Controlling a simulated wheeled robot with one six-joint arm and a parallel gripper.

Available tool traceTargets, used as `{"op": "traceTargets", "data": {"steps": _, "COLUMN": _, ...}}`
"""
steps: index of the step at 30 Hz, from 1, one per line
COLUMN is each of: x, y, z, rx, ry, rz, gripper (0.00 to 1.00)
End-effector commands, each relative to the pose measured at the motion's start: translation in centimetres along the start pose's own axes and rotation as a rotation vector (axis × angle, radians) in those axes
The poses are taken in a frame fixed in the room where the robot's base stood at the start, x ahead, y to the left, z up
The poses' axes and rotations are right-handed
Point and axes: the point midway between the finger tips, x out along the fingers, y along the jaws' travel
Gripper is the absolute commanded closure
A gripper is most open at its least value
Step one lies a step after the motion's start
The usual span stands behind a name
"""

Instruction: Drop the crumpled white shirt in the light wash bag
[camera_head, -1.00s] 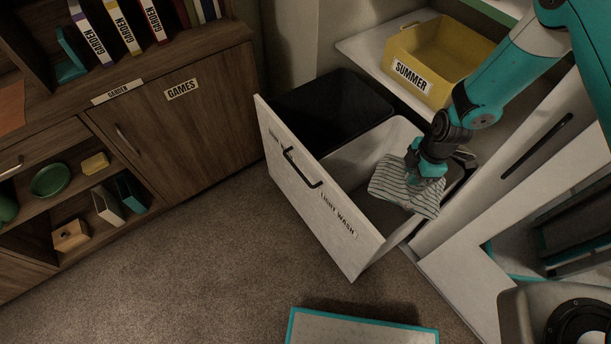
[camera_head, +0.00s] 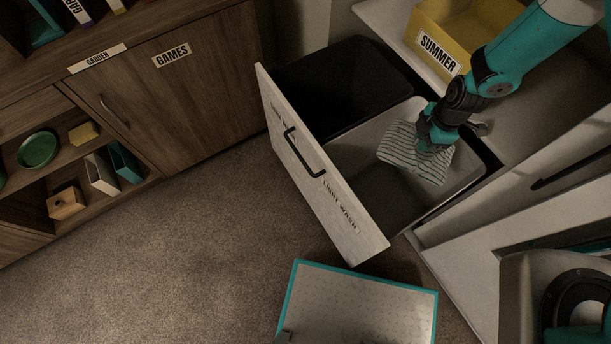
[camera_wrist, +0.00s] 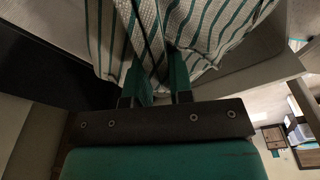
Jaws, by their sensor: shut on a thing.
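A crumpled white cloth with dark green stripes (camera_head: 408,153) hangs from my gripper (camera_head: 432,143). The cloth also shows in the wrist view (camera_wrist: 205,25), bunched between the fingers (camera_wrist: 155,85). My gripper is shut on it. In the head view the cloth overlaps the opening of the light grey bin (camera_head: 385,186) in a pulled-out drawer. I cannot tell whether its lower edge is below the bin's rim. The drawer's white front (camera_head: 318,185) reads LIGHT WASH at the end beside this bin.
A black bin (camera_head: 335,85) sits beside the grey one in the same drawer. A yellow SUMMER box (camera_head: 425,25) stands on the white surface behind. A wooden cabinet (camera_head: 195,100) is at left.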

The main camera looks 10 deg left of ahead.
Motion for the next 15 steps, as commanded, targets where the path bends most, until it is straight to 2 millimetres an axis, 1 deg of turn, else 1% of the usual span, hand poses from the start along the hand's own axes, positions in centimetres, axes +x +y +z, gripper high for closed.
{"op": "traceTargets", "data": {"steps": 1, "x": 0.95, "y": 0.01, "z": 0.16, "rx": 0.001, "ry": 0.0, "rz": 0.001, "gripper": 1.0}}
{"op": "traceTargets", "data": {"steps": 3, "x": 1.34, "y": 0.02, "z": 0.25, "rx": 0.001, "ry": 0.0, "rz": 0.001, "gripper": 1.0}}
{"op": "traceTargets", "data": {"steps": 12, "x": 1.39, "y": -0.01, "z": 0.34, "rx": 0.003, "ry": 0.0, "rz": 0.002, "gripper": 1.0}}
{"op": "traceTargets", "data": {"steps": 13, "x": 1.38, "y": -0.01, "z": 0.35, "rx": 0.003, "ry": 0.0, "rz": 0.002, "gripper": 0.74}}
{"op": "traceTargets", "data": {"steps": 14, "x": 1.38, "y": -0.01, "z": 0.35, "rx": 0.003, "ry": 0.0, "rz": 0.001, "gripper": 0.68}}
{"op": "traceTargets", "data": {"steps": 15, "x": 1.38, "y": -0.01, "z": 0.35, "rx": 0.003, "ry": 0.0, "rz": 0.001, "gripper": 0.58}}
